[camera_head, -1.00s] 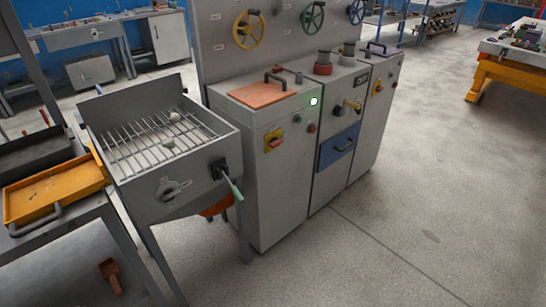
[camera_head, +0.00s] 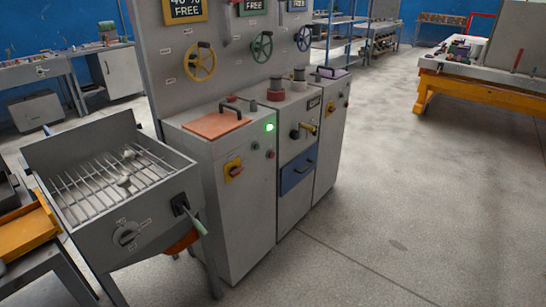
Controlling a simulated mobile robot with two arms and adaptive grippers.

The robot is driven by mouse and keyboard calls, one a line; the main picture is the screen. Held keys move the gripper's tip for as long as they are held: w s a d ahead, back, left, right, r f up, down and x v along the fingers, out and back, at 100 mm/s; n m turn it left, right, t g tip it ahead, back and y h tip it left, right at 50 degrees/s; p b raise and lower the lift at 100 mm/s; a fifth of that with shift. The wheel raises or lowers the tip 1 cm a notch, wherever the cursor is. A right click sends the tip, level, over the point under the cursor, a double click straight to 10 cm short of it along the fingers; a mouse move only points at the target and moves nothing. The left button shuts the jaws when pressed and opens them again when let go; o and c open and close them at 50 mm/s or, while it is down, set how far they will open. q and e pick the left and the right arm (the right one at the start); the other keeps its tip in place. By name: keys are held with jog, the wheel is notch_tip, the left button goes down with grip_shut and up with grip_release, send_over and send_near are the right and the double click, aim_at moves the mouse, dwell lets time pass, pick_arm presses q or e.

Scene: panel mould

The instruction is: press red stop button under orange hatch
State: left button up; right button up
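The orange hatch (camera_head: 216,124) lies flat and closed on top of the nearest grey cabinet (camera_head: 235,205). It has a dark bar handle (camera_head: 230,108) on its upper side. Whatever is under the hatch is hidden, so I see no stop button there. A lit green lamp (camera_head: 269,127) is on the cabinet's top front edge, to the right of the hatch. Neither of my grippers is in the picture.
A grey bin with a grate (camera_head: 110,185) stands left of the cabinet, with a green-handled lever (camera_head: 192,216) sticking out in front. A yellow tray (camera_head: 25,232) is at far left. Open floor (camera_head: 400,200) lies to the right.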

grip_shut()
dwell(1.2)
